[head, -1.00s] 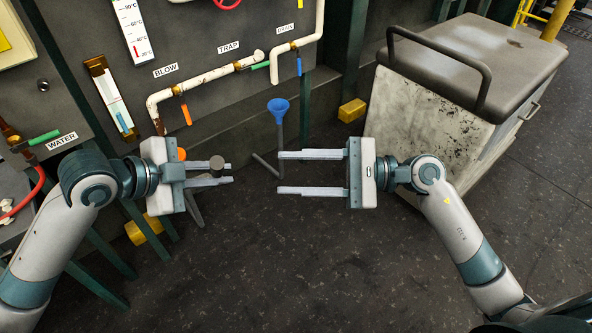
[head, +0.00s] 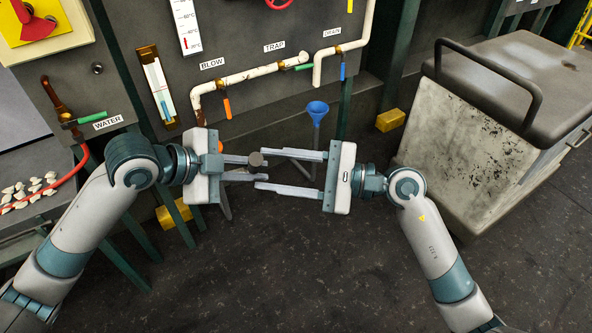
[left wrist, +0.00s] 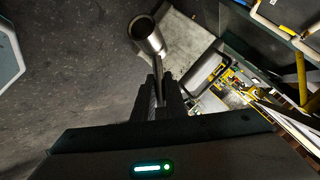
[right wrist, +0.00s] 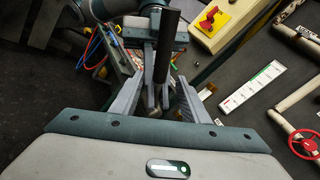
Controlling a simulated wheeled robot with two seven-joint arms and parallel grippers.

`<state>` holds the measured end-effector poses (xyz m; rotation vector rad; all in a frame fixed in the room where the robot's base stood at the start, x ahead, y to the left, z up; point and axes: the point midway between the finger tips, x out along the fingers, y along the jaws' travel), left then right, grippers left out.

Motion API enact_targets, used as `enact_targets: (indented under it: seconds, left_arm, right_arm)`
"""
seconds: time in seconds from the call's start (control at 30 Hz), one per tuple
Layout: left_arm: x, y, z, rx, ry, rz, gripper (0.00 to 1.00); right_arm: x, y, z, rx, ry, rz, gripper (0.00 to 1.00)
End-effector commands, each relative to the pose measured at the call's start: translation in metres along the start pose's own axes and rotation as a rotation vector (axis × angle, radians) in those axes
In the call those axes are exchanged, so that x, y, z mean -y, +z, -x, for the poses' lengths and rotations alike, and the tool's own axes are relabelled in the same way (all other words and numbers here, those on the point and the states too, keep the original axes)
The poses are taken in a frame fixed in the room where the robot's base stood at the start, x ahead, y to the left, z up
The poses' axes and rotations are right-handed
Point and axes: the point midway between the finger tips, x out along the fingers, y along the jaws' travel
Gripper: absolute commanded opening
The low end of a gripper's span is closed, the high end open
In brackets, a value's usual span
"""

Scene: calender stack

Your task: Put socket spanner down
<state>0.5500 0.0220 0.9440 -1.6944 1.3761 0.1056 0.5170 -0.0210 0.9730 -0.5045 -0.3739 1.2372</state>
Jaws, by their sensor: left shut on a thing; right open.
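A worn grey cart (head: 470,140) stands to the right. The dark floor (head: 310,270) in front is clear.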

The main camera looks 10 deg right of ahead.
Motion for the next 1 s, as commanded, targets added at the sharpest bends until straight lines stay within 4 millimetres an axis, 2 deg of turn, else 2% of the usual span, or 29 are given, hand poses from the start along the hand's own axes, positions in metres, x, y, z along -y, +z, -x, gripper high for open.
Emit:
enact_targets:
  seconds: [0.2, 0.5, 0.53, 0.67, 0.7, 0.73, 0.77, 0.83, 0.87, 1.0]
  left_arm:
    - [0.0006, -0.0005, 0.0003, -0.001, -0.001, -0.001, 0.0]
    - [0.0006, -0.0005, 0.0003, -0.001, -0.001, -0.001, 0.0]
    - [0.0006, -0.0005, 0.0003, -0.001, -0.001, -0.001, 0.0]
    - [0.0006, -0.0005, 0.0003, -0.001, -0.001, -0.001, 0.0]
    - [0.0006, -0.0005, 0.0003, -0.001, -0.001, -0.001, 0.0]
    - [0.0006, -0.0005, 0.0003, -0.001, -0.001, -0.001, 0.0]
    - [0.0007, -0.0006, 0.0004, -0.001, -0.001, -0.001, 0.14]
    - [0.0006, -0.0005, 0.0003, -0.001, -0.001, -0.001, 0.3]
    - [0.0006, -0.0005, 0.0003, -0.001, -0.001, -0.001, 0.33]
    - [0.0004, -0.0004, 0.0002, -0.001, -0.001, 0.0, 0.33]
  right_arm:
    - [-0.0002, 0.0006, -0.0129, 0.001, 0.001, -0.001, 0.41]
    - [-0.0003, 0.0005, -0.014, 0.0, 0.001, 0.0, 0.41]
    - [-0.0003, 0.0004, -0.014, 0.0, 0.001, 0.0, 0.37]
    - [-0.0003, 0.0004, -0.0139, 0.0, 0.001, 0.0, 0.05]
    - [-0.0002, 0.0004, -0.0139, 0.0, 0.001, 0.0, 0.0]
    - [-0.0003, 0.0004, -0.0139, 0.0, 0.001, 0.0, 0.0]
    - [0.0002, 0.0011, -0.0139, 0.001, 0.0, 0.0, 0.0]
    - [0.0002, 0.0011, -0.0139, 0.001, 0.0, 0.001, 0.0]
    - [0.0002, 0.0011, -0.0138, 0.001, 0.0, 0.001, 0.0]
    - [0.0002, 0.001, -0.0138, 0.001, 0.0, 0.001, 0.0]
